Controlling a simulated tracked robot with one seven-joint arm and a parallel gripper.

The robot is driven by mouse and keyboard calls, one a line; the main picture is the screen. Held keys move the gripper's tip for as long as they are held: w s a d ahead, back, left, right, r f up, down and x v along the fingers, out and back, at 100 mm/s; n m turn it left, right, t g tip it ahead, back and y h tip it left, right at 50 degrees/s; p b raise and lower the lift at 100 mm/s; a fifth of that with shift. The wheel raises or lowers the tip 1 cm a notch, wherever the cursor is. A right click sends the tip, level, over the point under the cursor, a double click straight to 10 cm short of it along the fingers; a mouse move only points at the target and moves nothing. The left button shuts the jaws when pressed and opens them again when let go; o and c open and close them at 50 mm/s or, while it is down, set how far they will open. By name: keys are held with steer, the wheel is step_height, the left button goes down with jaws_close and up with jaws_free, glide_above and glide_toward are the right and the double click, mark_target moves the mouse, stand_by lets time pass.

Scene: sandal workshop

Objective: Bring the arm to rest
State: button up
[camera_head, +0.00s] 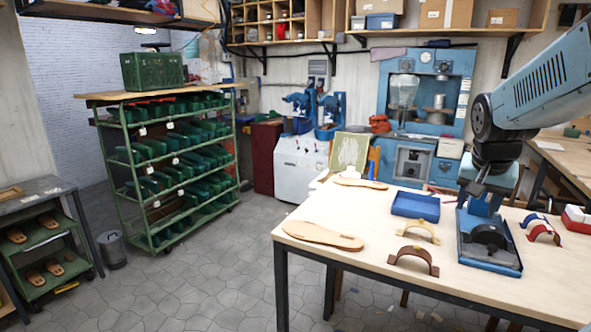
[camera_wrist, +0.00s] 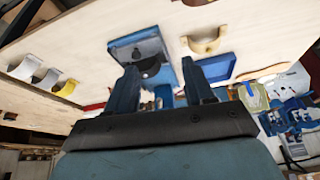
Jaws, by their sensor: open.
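My gripper (camera_head: 478,195) hangs from the arm above the right part of the workbench (camera_head: 400,285). In the wrist view my gripper (camera_wrist: 160,72) is open, its two dark fingers apart with nothing held between them. Beyond the fingers is a blue fixture (camera_head: 512,267) with a dark curved piece (camera_head: 488,237) on it; the fixture also shows in the wrist view (camera_wrist: 121,43). In the head view the gripper partly overlaps the back of the fixture. I cannot tell the exact height of the fingers above it.
A shallow blue tray (camera_head: 415,206), a tan strap (camera_head: 418,230), a brown strap (camera_head: 413,262) and a sole (camera_head: 321,236) lie left of the fixture. Red and blue straps (camera_head: 543,229) lie right. A green rack (camera_head: 168,165) stands left; open floor (camera_head: 215,270) lies between.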

steer(key=s+a+r+n+t+y, duration=0.1)
steer(key=s+a+n, duration=0.2)
steer(key=s+a, duration=0.2)
steer(key=s+a+n+y, duration=0.1)
steer(key=s+a+n, duration=0.3)
steer(key=a, duration=0.7)
steer(key=shift+s+r+n+t+y, duration=0.3)
steer(key=shift+s+r+t, duration=0.1)
steer(key=shift+s, duration=0.45)
